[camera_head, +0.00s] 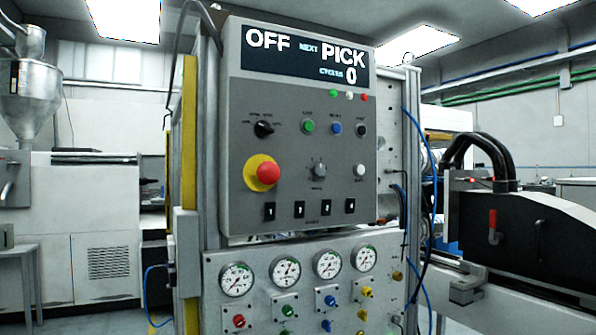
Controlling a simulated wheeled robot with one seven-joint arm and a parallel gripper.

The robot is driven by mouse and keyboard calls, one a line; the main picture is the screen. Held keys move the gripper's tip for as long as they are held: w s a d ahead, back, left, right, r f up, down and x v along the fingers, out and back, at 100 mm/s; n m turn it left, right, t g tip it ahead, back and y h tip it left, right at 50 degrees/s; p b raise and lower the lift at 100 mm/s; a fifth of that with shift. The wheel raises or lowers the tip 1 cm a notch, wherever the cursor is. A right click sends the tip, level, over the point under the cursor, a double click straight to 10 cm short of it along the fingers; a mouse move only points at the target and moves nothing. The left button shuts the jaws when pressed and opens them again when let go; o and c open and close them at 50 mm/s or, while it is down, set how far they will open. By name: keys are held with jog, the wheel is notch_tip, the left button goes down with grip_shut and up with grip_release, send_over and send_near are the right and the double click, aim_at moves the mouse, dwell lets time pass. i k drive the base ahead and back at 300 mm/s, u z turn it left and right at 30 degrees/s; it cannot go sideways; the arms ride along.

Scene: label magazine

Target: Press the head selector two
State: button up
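A grey control panel (226,190) stands upright in the middle of the view. Along its lower edge is a row of several small black switches. They run from the leftmost switch (269,211), through the second from the left (299,209) and the third (326,207), to the rightmost (350,205). Their labels are too small to read, so I cannot confirm which is head selector two. The display (306,54) on top reads OFF, NEXT PICK, CYCLES 0. My gripper is not in view.
Above the switches are a red emergency button (268,173) on yellow, a grey knob (319,170), a black rotary switch (263,129) and small coloured buttons. Below is a gauge plate (258,310) with several dials. A black housing (530,235) stands at right. Blue hoses hang beside the panel.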

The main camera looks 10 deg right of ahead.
aim_at(299, 206)
jog(key=u, duration=2.7)
jog(key=i, duration=0.75)
jog(key=z, duration=2.25)
